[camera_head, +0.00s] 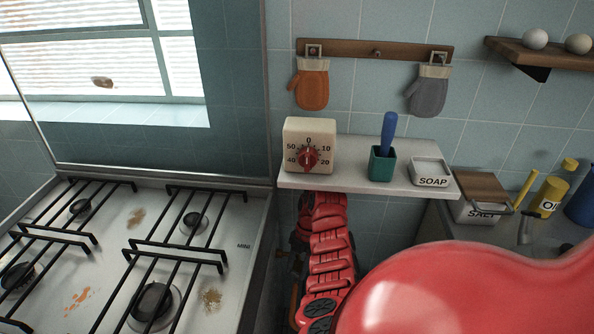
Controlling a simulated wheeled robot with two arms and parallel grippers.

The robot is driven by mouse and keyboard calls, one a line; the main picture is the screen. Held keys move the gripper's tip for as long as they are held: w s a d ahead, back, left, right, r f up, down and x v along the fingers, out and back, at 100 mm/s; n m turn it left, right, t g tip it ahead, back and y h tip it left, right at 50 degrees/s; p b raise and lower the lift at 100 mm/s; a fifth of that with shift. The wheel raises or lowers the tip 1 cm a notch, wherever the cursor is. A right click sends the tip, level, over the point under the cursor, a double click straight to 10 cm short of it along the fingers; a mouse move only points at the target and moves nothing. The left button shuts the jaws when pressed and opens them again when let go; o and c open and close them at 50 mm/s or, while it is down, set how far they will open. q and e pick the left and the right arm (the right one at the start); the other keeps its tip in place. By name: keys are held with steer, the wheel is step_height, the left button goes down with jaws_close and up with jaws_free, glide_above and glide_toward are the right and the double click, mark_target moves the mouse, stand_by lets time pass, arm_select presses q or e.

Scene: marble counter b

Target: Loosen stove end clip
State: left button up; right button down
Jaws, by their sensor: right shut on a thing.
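The stove (228,262) fills the left side, a pale hob with black grates over several burners. My right arm comes in from the lower right and reaches into the dark gap beside the stove, under the shelf. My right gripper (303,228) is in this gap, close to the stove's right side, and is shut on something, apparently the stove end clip. The clip itself is hidden behind my gripper and arm. A brownish, pipe-like piece (294,288) shows in part below it. My left gripper is not in view.
A white shelf (345,183) hangs just above my right gripper. It holds a timer (309,146), a green cup (382,165) with a blue-handled tool, and a soap dish (431,174). A salt box (481,208) and bottles stand at right. Mitts hang above.

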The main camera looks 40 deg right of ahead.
steer(key=shift+d+n, duration=0.1)
steer(key=shift+n, duration=0.2)
steer(key=shift+c, duration=2)
jaws_free()
